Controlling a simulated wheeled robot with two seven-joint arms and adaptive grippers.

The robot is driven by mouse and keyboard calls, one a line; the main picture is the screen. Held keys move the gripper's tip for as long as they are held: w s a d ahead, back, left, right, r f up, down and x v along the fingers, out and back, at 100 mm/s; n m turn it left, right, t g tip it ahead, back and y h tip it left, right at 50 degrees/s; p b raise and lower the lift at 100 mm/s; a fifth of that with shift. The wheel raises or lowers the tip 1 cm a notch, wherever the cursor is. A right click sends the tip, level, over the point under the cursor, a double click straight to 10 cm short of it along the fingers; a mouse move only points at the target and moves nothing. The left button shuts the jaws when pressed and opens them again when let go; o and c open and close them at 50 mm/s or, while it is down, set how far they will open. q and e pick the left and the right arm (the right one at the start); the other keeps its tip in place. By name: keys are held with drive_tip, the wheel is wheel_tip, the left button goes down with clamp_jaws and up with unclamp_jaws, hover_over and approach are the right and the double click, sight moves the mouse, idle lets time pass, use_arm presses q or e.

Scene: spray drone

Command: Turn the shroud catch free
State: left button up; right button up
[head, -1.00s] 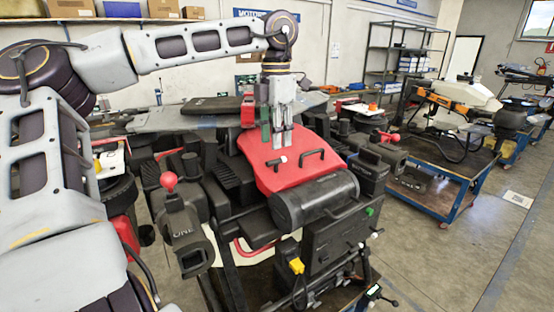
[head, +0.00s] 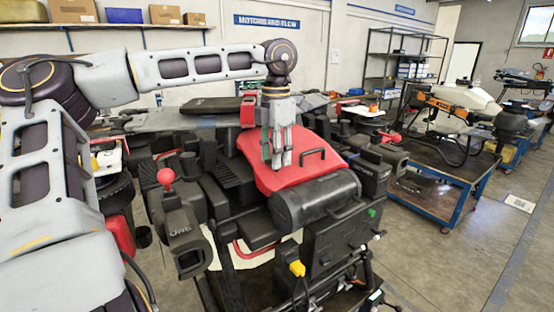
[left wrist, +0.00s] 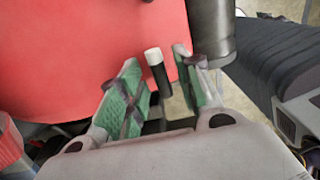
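The red shroud (head: 262,180) lies on top of the drone body, with a black bar handle (head: 313,155) on it. The shroud also fills much of the left wrist view (left wrist: 60,50). In that view the catch (left wrist: 158,70), a short black lever with a white end, stands between my open left fingers (left wrist: 158,88). I see a gap on either side of it. In the head view my left gripper (head: 277,164) points down at the shroud, and its fingers hide the catch. My right gripper is not in view.
A black cylinder (head: 315,198) lies along the shroud's front edge. A red ball-topped lever (head: 166,178) stands at the left and a black box (head: 340,242) at the front right. A blue trolley (head: 440,185) stands to the right across open floor.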

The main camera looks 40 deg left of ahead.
use_arm(q)
clamp_jaws()
